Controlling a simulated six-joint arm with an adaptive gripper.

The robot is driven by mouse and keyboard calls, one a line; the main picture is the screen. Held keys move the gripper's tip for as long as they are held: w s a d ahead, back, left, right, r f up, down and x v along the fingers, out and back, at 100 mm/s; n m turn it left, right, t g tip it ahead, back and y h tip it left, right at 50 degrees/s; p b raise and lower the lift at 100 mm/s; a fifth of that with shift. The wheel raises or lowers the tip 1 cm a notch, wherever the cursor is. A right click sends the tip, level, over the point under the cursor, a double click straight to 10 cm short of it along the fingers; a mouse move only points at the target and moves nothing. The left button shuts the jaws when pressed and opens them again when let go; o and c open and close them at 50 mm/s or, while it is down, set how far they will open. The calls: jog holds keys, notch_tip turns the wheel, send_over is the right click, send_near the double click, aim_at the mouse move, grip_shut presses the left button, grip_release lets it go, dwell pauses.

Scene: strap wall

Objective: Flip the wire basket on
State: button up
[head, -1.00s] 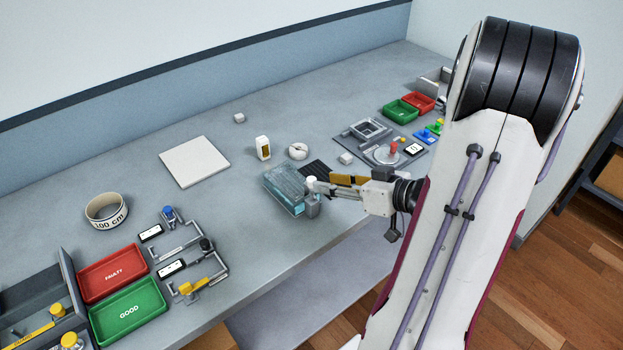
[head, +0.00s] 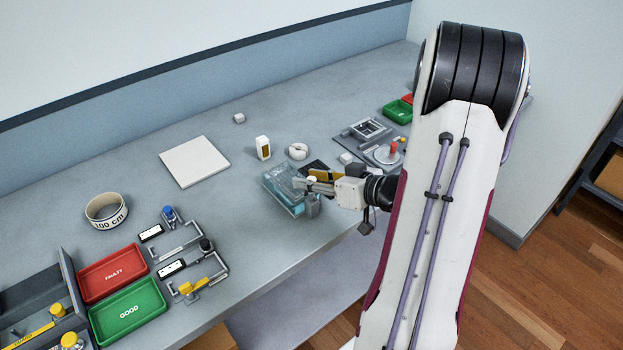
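I cannot make out a wire basket in the head view. A clear teal box (head: 284,190) lies on the bench near its front edge. My gripper (head: 306,185) comes in from the right, low over the right end of this box. Whether it touches the box, and whether its fingers are apart, I cannot tell. A small grey cylinder (head: 313,206) stands just in front of the fingers. A dark ribbed pad (head: 316,165) lies behind my gripper, partly hidden by it.
A white block (head: 263,148) and a round white item (head: 298,151) stand behind the box. A white plate (head: 194,161), a tape ring (head: 106,210), a red FAULTY tray (head: 113,273) and a green GOOD tray (head: 128,312) are at left.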

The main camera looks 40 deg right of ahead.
aim_at(312, 200)
grip_shut()
jog(key=shift+a+f, duration=0.1)
jog(key=shift+f, duration=0.05)
jog(key=shift+a+f, duration=0.1)
jog(key=shift+f, duration=1.95)
jog(key=shift+s, duration=0.1)
grip_release()
jog(key=shift+f, duration=0.1)
